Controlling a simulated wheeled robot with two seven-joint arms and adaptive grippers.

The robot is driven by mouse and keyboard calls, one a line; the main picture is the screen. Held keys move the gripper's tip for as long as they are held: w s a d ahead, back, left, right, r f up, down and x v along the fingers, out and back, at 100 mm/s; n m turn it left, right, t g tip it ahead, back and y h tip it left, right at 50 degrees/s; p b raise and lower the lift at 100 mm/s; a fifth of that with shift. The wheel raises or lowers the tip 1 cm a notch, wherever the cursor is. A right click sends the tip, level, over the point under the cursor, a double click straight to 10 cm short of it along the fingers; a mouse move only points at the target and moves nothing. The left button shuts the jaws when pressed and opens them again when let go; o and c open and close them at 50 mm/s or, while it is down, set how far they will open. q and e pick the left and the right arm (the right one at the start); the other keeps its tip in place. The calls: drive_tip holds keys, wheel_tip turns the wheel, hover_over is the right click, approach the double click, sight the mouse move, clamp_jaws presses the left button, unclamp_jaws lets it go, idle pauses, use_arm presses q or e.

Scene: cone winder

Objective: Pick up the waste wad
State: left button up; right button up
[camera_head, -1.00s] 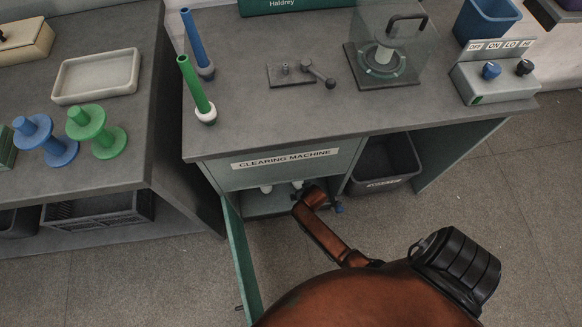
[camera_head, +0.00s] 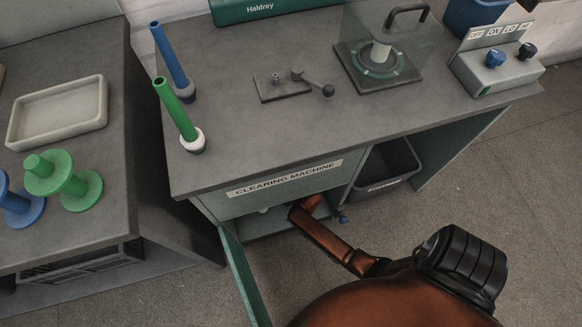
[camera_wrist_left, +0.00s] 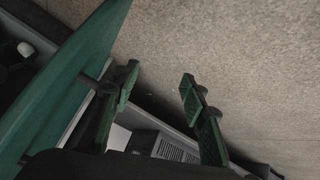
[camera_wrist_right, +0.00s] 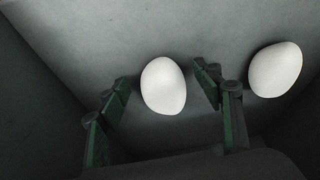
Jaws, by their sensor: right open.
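Two smooth white egg-shaped things lie on the cabinet floor in the right wrist view; which is the waste wad I cannot tell for sure. One (camera_wrist_right: 163,86) is just ahead of and between the fingertips of my right gripper (camera_wrist_right: 164,80), which is open and not closed on it. My left gripper (camera_wrist_left: 160,75) is open and empty beside the green door (camera_wrist_left: 75,70).
The open cabinet door (camera_head: 243,275) stands left of my right arm. Cabinet walls close in around the right gripper. A dark bin (camera_head: 387,167) stands under the bench at right. The bench top (camera_head: 235,130) holds bobbins, a crank and a control box.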

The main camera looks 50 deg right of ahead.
drive_tip(key=shift+c, duration=0.3)
drive_tip(key=c, duration=1)
drive_tip(key=shift+r, duration=0.2)
